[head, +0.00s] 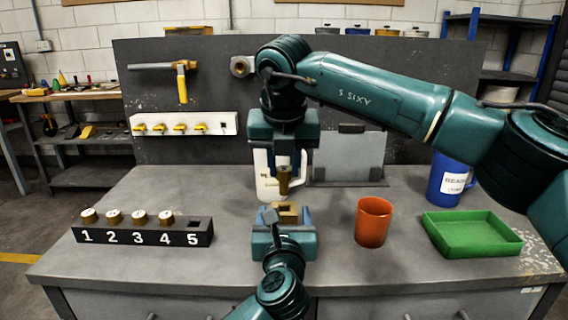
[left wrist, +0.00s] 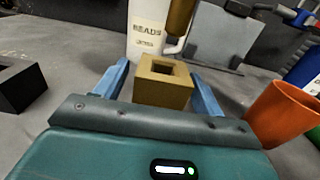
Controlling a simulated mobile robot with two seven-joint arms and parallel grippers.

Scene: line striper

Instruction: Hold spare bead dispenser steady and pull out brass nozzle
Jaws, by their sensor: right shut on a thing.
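A brass-coloured block with a square hole in its top (head: 286,208), seemingly the spare bead dispenser, is over the bench's middle. It also shows in the left wrist view (left wrist: 162,88). My left gripper (head: 284,214) has its blue fingers either side of the block, with gaps visible, so it looks open around it. My right gripper (head: 284,172) points down above the block, shut on a brass piece, apparently the brass nozzle (head: 284,182). The nozzle is clear of the block in the head view. Its upper part is hidden between the fingers.
A white container labelled BEADS (left wrist: 148,30) stands behind the block. An orange cup (head: 373,222), green tray (head: 470,236) and blue container (head: 447,182) are to the right. A numbered black rack (head: 142,237) holds pieces in slots 1–4; slot 5 is empty. Bench between rack and grippers is clear.

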